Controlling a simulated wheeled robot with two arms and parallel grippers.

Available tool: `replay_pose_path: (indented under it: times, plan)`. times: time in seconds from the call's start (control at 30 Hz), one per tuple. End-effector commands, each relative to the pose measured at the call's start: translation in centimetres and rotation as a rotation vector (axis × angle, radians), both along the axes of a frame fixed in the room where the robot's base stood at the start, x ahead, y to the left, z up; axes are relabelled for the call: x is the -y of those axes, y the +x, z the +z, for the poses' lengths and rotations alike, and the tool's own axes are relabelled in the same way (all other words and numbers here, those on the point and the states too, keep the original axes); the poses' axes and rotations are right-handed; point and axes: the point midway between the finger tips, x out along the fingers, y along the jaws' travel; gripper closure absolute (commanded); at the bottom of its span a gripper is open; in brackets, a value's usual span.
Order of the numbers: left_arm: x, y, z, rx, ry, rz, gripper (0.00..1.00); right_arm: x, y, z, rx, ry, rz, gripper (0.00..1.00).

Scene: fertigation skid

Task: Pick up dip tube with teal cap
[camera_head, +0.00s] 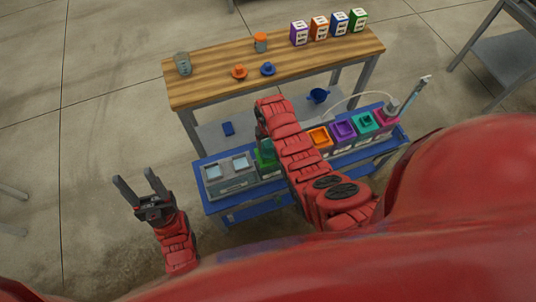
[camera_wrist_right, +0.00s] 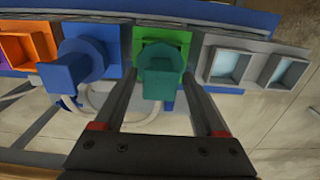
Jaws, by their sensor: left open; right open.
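The teal cap (camera_wrist_right: 160,80) of the dip tube is in the right wrist view, over a bright green opening (camera_wrist_right: 170,42). The tube below the cap is hidden. My right gripper (camera_wrist_right: 160,72) is open, with one finger on each side of the teal cap; I cannot tell whether they touch it. My left gripper (camera_head: 140,188) is open and empty, over the floor left of the blue bench (camera_head: 215,208).
A blue-capped piece (camera_wrist_right: 68,72) stands close left of the teal cap. Grey square basins (camera_wrist_right: 228,65) lie right of it. In the head view, orange (camera_head: 319,137) and purple (camera_head: 343,130) containers line the bench. A wooden table (camera_head: 200,85) with coloured boxes stands behind.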

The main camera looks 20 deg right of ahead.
Motion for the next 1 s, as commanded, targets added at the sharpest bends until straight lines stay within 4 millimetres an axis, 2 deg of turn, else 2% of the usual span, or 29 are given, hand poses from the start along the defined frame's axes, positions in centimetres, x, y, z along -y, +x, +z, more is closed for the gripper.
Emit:
replay_pose_path:
  times: [0.1,0.5,1.0]
  plan:
    - [0.00,0.00,-0.02,0.000,0.000,0.000,0.45,0.00,-0.01,-0.01,0.000,0.000,0.000,0.29]
    - [0.00,0.00,-0.02,0.000,0.000,0.000,0.45,0.00,-0.01,-0.01,0.000,0.000,0.000,1.00]
    - [0.00,0.00,-0.04,0.000,0.000,0.000,0.45,0.00,0.00,0.03,0.000,0.000,0.000,1.00]
